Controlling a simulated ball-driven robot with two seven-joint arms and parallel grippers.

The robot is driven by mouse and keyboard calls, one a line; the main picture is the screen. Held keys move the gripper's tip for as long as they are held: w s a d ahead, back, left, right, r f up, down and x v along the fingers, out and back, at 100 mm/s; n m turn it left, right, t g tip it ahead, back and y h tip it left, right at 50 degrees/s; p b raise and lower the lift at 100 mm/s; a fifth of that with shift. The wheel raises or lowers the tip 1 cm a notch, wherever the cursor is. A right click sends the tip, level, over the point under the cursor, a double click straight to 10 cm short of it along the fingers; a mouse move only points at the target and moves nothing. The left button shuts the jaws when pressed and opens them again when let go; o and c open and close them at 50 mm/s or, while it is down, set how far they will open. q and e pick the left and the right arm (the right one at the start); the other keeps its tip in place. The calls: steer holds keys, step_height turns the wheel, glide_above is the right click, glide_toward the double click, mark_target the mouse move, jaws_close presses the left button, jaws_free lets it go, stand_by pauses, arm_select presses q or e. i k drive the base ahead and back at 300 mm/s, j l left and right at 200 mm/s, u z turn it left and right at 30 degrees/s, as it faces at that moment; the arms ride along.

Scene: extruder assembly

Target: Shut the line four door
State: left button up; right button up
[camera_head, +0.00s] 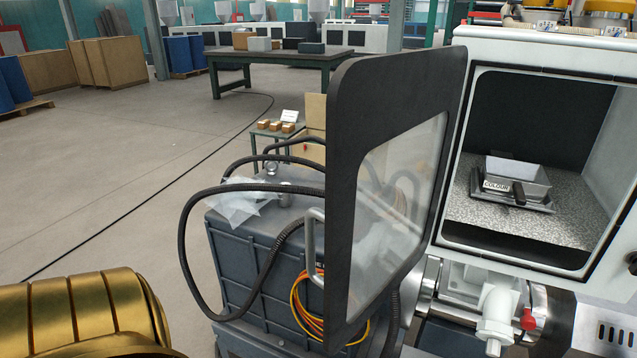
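The door (345,190) stands wide open, swung out to the left of the white cabinet (545,48). It has a thick dark frame and a clear window (400,200), and its hinge side meets the cabinet's left edge. A grey bar handle (311,245) is on the door's outer left side. A gold, ribbed part of my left arm shows at the lower left, well apart from the door. Neither of my grippers is in view.
Inside the cabinet, a grey tray labelled COLOUR (515,180) sits on a speckled floor. A dark grey box unit (255,250) with black hoses and an orange cable (308,308) stands behind and below the door. A white valve with a red knob (528,320) is under the cabinet. Open floor lies left.

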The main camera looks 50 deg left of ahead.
mark_target(372, 101)
steer(key=k+j, duration=0.1)
steer(key=j, duration=0.3)
steer(key=k+j+z, duration=0.1)
steer(key=j, duration=0.25)
steer(key=k+j, duration=0.1)
steer(key=j, duration=0.3)
steer(key=k+j+z, duration=0.1)
steer(key=j, duration=0.25)
